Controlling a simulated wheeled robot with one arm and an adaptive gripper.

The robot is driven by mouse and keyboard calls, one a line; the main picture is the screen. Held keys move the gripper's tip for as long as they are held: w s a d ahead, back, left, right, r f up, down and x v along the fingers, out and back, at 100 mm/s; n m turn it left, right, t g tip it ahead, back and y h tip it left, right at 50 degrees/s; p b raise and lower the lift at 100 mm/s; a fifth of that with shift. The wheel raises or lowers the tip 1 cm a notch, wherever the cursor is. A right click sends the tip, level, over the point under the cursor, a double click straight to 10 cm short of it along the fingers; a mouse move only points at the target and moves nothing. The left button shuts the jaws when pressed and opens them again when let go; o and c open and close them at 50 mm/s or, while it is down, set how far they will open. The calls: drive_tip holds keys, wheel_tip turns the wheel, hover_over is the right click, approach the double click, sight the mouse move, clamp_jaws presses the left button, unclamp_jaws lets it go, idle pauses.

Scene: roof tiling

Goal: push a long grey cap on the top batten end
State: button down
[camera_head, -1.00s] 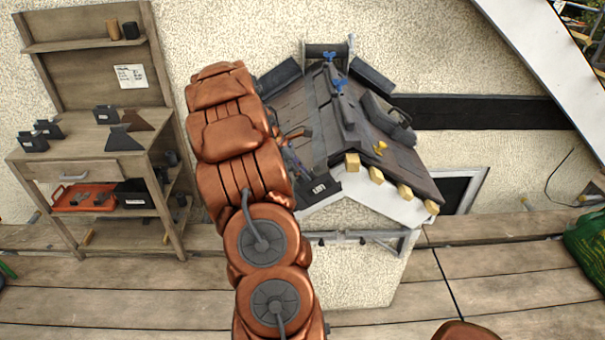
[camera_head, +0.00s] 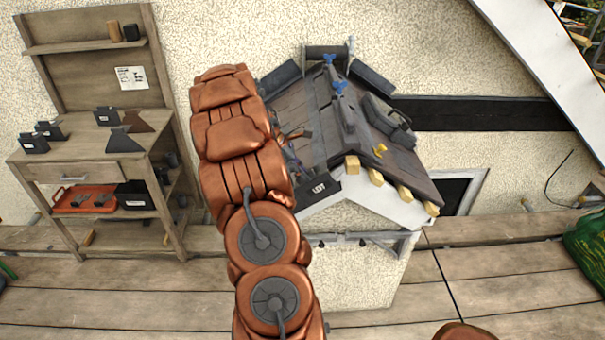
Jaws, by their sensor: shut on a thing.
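The small model roof (camera_head: 310,122) stands against the wall in the head view. Several pale yellow batten ends show along its right front edge; the top batten end (camera_head: 352,165) is bare and sits nearest the ridge. A long dark grey cap (camera_head: 322,188) with white lettering is at the front left edge of the roof, below and left of that end, apart from it. My gripper (camera_head: 292,165) is mostly hidden behind my copper-coloured arm; only small parts show beside the cap. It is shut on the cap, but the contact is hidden.
A wooden bench (camera_head: 85,143) at the left holds several dark labelled pieces, with a red tray (camera_head: 84,199) on its lower shelf. Blue clamps (camera_head: 339,88) stand on the ridge. A yellow piece (camera_head: 380,150) lies on the right slope.

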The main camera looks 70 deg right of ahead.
drive_tip(key=shift+d, duration=0.1)
idle(0.5)
drive_tip(key=c, duration=1.1)
unclamp_jaws()
drive_tip(key=shift+w+r, duration=0.1)
drive_tip(key=shift+r, duration=0.05)
drive_tip(key=p+v, duration=0.2)
drive_tip(key=v, duration=0.3)
drive_tip(key=shift+w+r, duration=0.2)
drive_tip(key=shift+r, duration=0.1)
idle(0.4)
